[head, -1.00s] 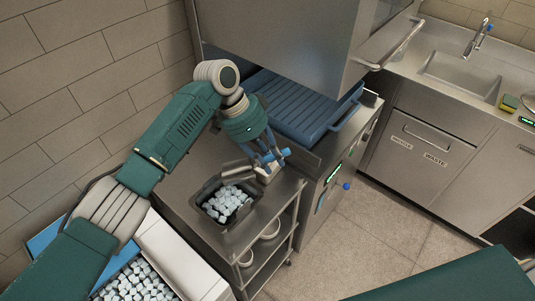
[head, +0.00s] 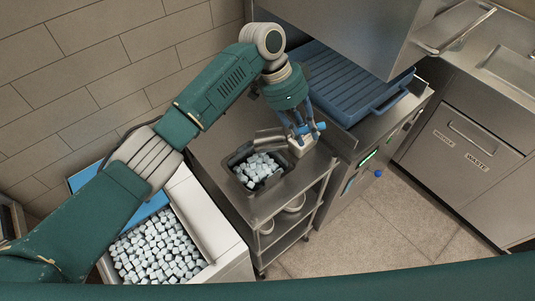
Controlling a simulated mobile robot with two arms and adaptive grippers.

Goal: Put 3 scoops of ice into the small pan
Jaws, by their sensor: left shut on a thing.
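The small pan (head: 234,158) is a dark, square-sided container on the top shelf of a steel cart. White ice cubes (head: 262,168) fill much of it. My left gripper (head: 303,130) is just right of and behind the pan, shut on the scoop by its blue handle (head: 319,127). A grey metal part (head: 270,137) beside the pan's back edge looks like the scoop's bowl, but the fingers partly hide the join. The ice bin (head: 208,218) stands at lower left, white-walled, full of ice, with a blue lid (head: 90,178). My right gripper is out of view.
A small pale block (head: 302,146) sits on the cart (head: 290,188) under my left gripper. White bowls (head: 294,203) are on a lower shelf. A blue rack (head: 350,80) lies in the steel machine behind. A waste counter (head: 470,150) is at right, with open floor (head: 385,220) between.

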